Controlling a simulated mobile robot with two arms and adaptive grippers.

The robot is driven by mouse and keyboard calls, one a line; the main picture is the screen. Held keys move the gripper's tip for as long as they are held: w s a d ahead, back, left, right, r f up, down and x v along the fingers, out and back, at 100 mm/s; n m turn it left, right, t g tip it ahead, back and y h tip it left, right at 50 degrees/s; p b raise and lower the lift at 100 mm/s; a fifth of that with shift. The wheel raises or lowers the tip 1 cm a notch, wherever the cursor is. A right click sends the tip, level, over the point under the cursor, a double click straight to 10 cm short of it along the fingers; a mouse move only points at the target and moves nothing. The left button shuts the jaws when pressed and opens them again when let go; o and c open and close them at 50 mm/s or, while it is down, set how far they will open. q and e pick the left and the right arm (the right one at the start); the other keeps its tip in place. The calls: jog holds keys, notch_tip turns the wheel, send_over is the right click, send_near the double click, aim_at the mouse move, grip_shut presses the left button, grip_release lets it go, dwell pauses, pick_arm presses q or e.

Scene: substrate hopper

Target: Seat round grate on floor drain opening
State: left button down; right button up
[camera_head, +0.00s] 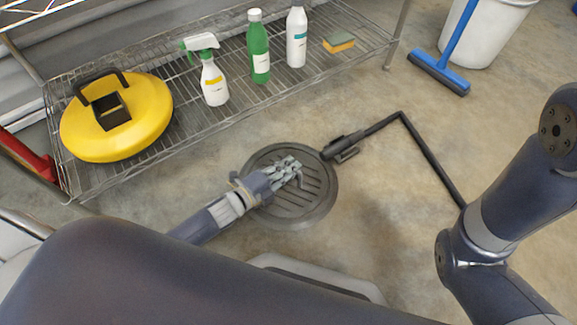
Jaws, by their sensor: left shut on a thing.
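The round grate (312,188) is a dark grey slotted disc in the middle of the head view. It lies over the floor drain, whose opening is hidden beneath it. A darker round edge (292,221) shows along the near side, but I cannot tell whether it is the drain's rim or the grate's own edge. I cannot tell whether the grate lies fully flat. My left gripper (287,172) reaches in from the lower left over the grate. It is shut on the grate and hides part of its left and middle. My right arm shows at the right; its gripper is out of view.
A black bent rod (402,116) ends close to the grate's upper right edge. A wire shelf (225,118) behind holds a yellow round case (150,118), bottles (259,52) and a sponge (339,42). A blue squeegee (440,72) and white bucket (487,35) stand at upper right.

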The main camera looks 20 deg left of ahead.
pick_arm(q)
jog(key=shift+w+r, duration=0.1)
jog(key=shift+r, duration=0.1)
jog(key=c, duration=1.7)
grip_release()
jog(key=shift+o, duration=0.3)
jog(key=shift+f, duration=0.1)
jog(key=shift+f, duration=0.15)
jog(key=v, duration=1.2)
